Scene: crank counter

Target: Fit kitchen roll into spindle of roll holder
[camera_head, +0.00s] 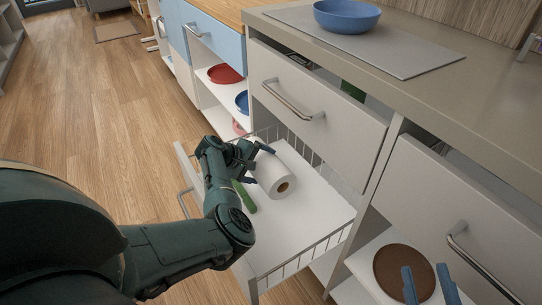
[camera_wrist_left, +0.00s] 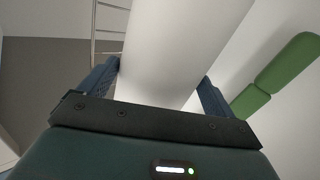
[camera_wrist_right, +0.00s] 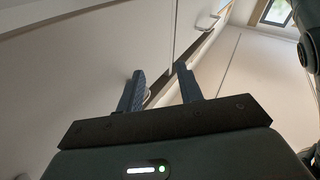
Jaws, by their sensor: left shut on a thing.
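The white kitchen roll (camera_head: 274,175) lies on its side in the pulled-out wire drawer (camera_head: 310,225), its brown core end facing the front right. My left gripper (camera_head: 262,151) is down in the drawer, shut on the kitchen roll near its far end. In the left wrist view the roll (camera_wrist_left: 175,50) sits between the two fingers. My right gripper (camera_head: 430,284) shows at the bottom right, its fingers apart and empty. The right wrist view shows the open fingers (camera_wrist_right: 160,88) with nothing between them. I see no roll holder or spindle in any view.
A green object (camera_head: 244,196) lies in the drawer beside the roll. A blue bowl (camera_head: 346,15) and grey mat (camera_head: 365,42) are on the counter (camera_head: 440,88). An upper drawer (camera_head: 310,110) is partly open above the roll. A brown plate (camera_head: 404,273) sits on a lower shelf.

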